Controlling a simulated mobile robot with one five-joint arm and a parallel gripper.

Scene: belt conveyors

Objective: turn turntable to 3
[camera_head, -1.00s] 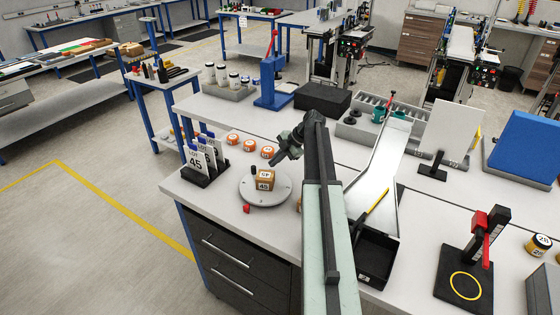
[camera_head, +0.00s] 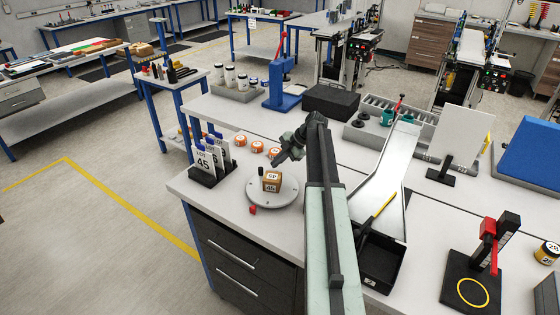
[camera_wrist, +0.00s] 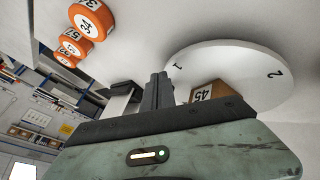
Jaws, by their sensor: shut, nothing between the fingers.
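The turntable (camera_head: 285,197) is a pale round disc on the bench corner, with a small brown box (camera_head: 271,182) labelled 45 on it. In the wrist view the turntable (camera_wrist: 235,65) shows the numbers 1 and 2, and the box (camera_wrist: 206,93) is partly hidden by my gripper body; number 3 is not visible. My gripper (camera_head: 280,158) is shut and empty, just behind the disc. Its dark fingers (camera_wrist: 160,88) show beside the disc's edge; contact cannot be told.
Orange round containers (camera_head: 257,147) stand behind the turntable. A card rack (camera_head: 205,176) stands at its left. A metal chute (camera_head: 385,180) and a black bin (camera_head: 380,262) are right of my arm. Bare bench lies left of the disc, in front of the rack.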

